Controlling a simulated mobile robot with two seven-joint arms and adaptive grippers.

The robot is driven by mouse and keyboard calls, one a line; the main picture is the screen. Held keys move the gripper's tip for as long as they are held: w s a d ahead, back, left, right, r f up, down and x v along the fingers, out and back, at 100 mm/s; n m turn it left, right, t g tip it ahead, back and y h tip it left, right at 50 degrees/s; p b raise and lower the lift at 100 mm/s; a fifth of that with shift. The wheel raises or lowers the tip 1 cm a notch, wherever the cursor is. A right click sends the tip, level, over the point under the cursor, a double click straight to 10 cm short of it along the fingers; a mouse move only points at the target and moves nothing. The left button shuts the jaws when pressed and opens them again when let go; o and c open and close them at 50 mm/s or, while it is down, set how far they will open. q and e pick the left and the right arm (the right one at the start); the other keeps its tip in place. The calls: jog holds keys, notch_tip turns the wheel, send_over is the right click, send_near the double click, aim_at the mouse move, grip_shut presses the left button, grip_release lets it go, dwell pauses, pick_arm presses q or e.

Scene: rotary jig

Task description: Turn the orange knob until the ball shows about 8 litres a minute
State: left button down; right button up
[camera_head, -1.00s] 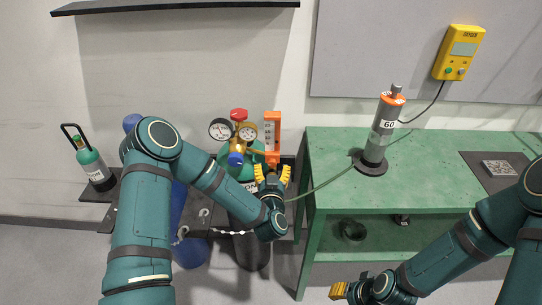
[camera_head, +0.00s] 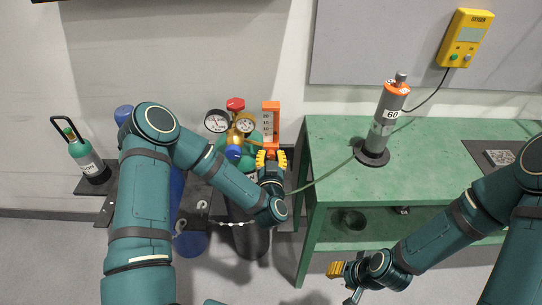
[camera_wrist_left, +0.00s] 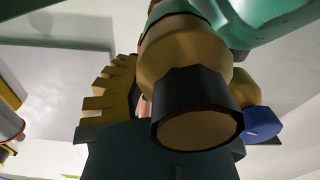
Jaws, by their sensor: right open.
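The orange flowmeter (camera_head: 271,112) with a white scale tube (camera_head: 268,127) stands to the right of the gauges in the head view. The ball is too small to make out. The orange knob (camera_head: 271,151) is at its lower end. My left gripper (camera_head: 271,158) is at the knob, a yellow toothed finger on each side of it. Whether the fingers touch it is unclear. The left wrist view shows one toothed finger (camera_wrist_left: 112,95); a brass and black fitting (camera_wrist_left: 195,105) hides much of the rest. My right gripper (camera_head: 338,269) is open, low in front of the bench.
A regulator with two gauges (camera_head: 217,121) and a blue knob (camera_head: 233,153) sits close left of the flowmeter. A hose (camera_head: 325,176) runs right to a grey cylinder (camera_head: 384,125) on the green bench (camera_head: 430,155). A small green bottle (camera_head: 86,155) stands far left.

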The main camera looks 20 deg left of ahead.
pick_arm(q)
jog(key=shift+n+b, duration=0.6)
jog(key=shift+n, duration=0.2)
jog(key=c, duration=0.7)
grip_release()
jog(key=v, duration=0.7)
jog(key=shift+s+r, duration=0.1)
jog(key=shift+s, duration=0.15)
